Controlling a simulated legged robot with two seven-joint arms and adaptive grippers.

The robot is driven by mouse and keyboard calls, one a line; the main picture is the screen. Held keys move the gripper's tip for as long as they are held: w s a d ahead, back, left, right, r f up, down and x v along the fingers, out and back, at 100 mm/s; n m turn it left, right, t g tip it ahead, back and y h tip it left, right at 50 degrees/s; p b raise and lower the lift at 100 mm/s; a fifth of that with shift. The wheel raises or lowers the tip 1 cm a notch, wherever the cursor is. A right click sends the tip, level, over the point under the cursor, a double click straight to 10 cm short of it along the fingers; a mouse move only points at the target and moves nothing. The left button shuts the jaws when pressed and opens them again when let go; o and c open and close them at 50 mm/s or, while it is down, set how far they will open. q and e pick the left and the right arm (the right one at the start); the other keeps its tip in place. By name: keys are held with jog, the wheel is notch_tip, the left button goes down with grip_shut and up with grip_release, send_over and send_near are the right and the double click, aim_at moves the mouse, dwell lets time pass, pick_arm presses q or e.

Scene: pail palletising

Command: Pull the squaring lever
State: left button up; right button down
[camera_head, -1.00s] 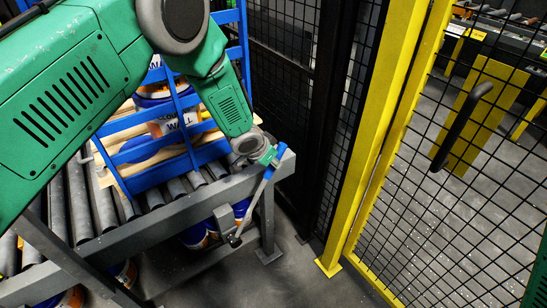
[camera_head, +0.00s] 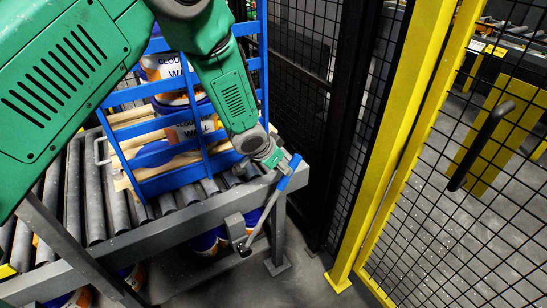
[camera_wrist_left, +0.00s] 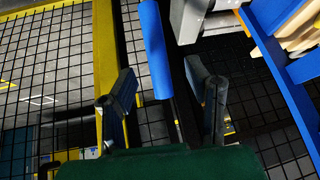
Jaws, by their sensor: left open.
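The squaring lever has a blue handle (camera_head: 288,174) on a thin grey rod (camera_head: 260,222), slanting up and right from a grey bracket (camera_head: 236,228) on the conveyor's side. My left gripper (camera_head: 286,162) is at the upper end of the blue handle. In the left wrist view, the handle (camera_wrist_left: 155,48) shows between the two spread fingers (camera_wrist_left: 165,95), ahead of the tips. The fingers are open, and no grip on the handle shows. My right gripper is in neither view.
A roller conveyor (camera_head: 160,248) carries a blue slatted frame (camera_head: 170,182) beside pails (camera_head: 195,128) and wooden slats. A yellow post (camera_head: 385,140) and black mesh fence (camera_head: 430,225) stand at right. Bare floor lies between conveyor and fence.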

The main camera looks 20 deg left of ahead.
pick_arm(q)
jog(key=v, duration=0.6)
jog(key=shift+a, duration=0.3)
jog(key=shift+d, duration=0.1)
jog(key=s+a+f+n+g+b, duration=0.2)
jog(key=s+f+n+g, duration=0.1)
jog(key=s+f, duration=1.35)
jog(key=s+a+f+n+g+y, duration=0.1)
jog(key=s+a, duration=0.1)
jog(key=s, duration=0.8)
jog(key=s+a+f+n+g+y, duration=0.1)
jog(key=s+a, duration=0.1)
jog(key=s, duration=0.8)
jog(key=shift+s+f+g+b, duration=0.2)
jog(key=shift+f+g+b, duration=0.1)
jog(key=shift+f+b, duration=0.1)
